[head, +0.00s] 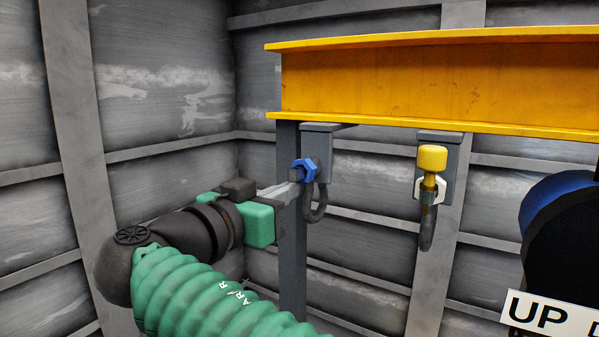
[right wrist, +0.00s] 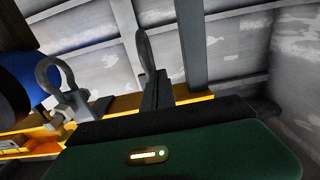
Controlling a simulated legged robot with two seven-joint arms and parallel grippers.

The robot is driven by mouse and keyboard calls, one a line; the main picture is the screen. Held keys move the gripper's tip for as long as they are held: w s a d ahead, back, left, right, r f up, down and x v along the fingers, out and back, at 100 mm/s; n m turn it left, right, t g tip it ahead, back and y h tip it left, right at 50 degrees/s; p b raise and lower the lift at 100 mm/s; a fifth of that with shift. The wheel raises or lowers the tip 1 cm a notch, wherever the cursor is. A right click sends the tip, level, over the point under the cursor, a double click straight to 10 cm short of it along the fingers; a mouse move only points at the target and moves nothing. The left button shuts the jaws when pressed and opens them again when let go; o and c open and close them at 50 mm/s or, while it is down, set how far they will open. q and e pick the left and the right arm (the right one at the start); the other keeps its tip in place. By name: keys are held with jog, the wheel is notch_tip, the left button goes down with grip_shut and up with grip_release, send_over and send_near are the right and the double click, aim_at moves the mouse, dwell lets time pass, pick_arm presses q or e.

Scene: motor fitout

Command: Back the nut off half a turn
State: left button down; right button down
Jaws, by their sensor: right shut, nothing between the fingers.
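A blue hex nut (head: 308,169) sits at the left shackle (head: 316,211), which hangs from a grey bracket under the yellow beam. A white hex nut (head: 424,190) sits at the second shackle (head: 427,235), with a yellow-headed bolt (head: 432,160) above it. My right gripper (head: 287,189), with a green body, is shut and empty. Its fingertips are just left of and below the blue nut; I cannot tell whether they touch it. In the right wrist view the shackles show as grey loops, and the blue nut cannot be made out. My left gripper is not in view.
The yellow beam (head: 430,85) runs across above, with a grey post (head: 292,255) below its left end. A dark and blue round body (head: 560,230) with an "UP" sign (head: 540,314) is at the right. Grey panelled walls stand behind.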

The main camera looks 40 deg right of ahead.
jog(key=shift+s+d+r, duration=0.15)
jog(key=shift+d+r, duration=0.1)
dwell(0.3)
jog(key=shift+s+d+f+b, duration=0.2)
jog(key=shift+s+b, duration=0.3)
jog(key=shift+b, duration=1.25)
jog(key=shift+s+d+r+b, duration=0.15)
jog(key=shift+s+b, duration=0.3)
jog(key=shift+b, duration=0.55)
jog(key=shift+s, duration=0.1)
jog(key=shift+d+r, duration=0.1)
jog(key=shift+r, duration=0.1)
jog(key=shift+s, duration=0.1)
